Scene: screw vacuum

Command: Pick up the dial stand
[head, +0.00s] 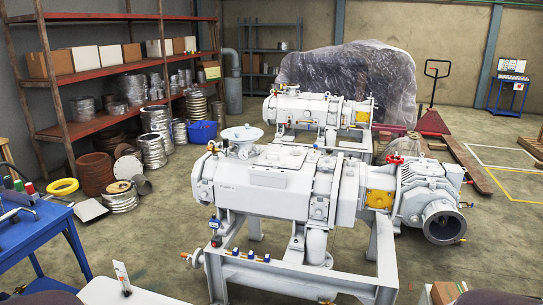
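I cannot clearly make out a dial stand. Small tools and coloured items (20,188) sit on the blue table (30,232) at the left edge, too small to tell apart. A thin white upright piece (121,274) with a dark lower part stands at the bottom left, by a pale flat surface (95,292); I cannot tell what it is. Neither gripper shows in the head view. Rounded dark shapes at the bottom edge seem to be parts of my own body.
A large white screw vacuum pump (275,180) on a grey frame (385,265) fills the middle. Brown shelves (95,75) stand at the back left, with metal flanges (154,130) below. A red pallet jack (432,120) stands at the back right.

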